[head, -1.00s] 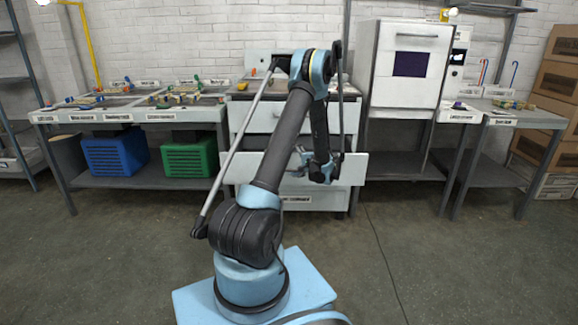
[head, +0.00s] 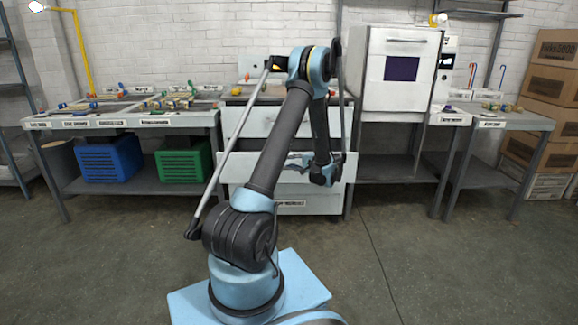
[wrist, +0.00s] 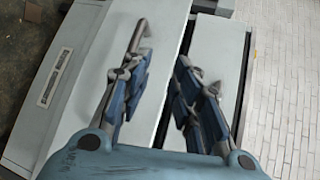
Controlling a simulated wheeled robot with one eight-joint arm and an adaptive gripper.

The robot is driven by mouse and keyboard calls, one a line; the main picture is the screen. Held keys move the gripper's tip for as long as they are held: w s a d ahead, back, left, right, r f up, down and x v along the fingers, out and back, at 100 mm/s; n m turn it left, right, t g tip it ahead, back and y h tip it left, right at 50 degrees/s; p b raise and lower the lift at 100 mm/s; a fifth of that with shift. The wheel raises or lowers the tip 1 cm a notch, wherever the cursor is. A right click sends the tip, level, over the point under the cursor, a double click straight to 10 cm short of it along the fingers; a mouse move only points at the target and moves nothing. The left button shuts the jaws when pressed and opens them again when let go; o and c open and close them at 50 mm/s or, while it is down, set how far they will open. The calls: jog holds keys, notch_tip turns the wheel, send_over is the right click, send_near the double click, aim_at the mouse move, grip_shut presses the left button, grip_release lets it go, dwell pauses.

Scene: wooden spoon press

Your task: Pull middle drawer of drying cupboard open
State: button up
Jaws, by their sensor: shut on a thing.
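The white drying cupboard (head: 291,97) stands behind my arm, with its drawers partly hidden by it. The middle drawer (head: 240,171) has its front standing out from the cupboard, so it is partly open. My gripper (head: 302,164) is at this drawer front, right of its middle. In the wrist view my gripper (wrist: 164,52) has one finger over the drawer's pale front (wrist: 167,60) and the other over the dark gap behind its edge. It is shut on the drawer, but the exact contact is hard to see. The upper drawer (head: 240,122) looks shut.
A labelled lower drawer (head: 290,204) is below. A bench with blue (head: 110,160) and green (head: 183,164) crates stands left. A white oven-like cabinet (head: 400,70) and stacked cartons (head: 548,95) are on the right. The floor in front is clear.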

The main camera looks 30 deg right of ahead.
jog(key=f+v, duration=0.1)
jog(key=v, duration=1.5)
jog(key=shift+s+f, duration=0.35)
jog(key=shift+s, duration=0.15)
dwell(1.0)
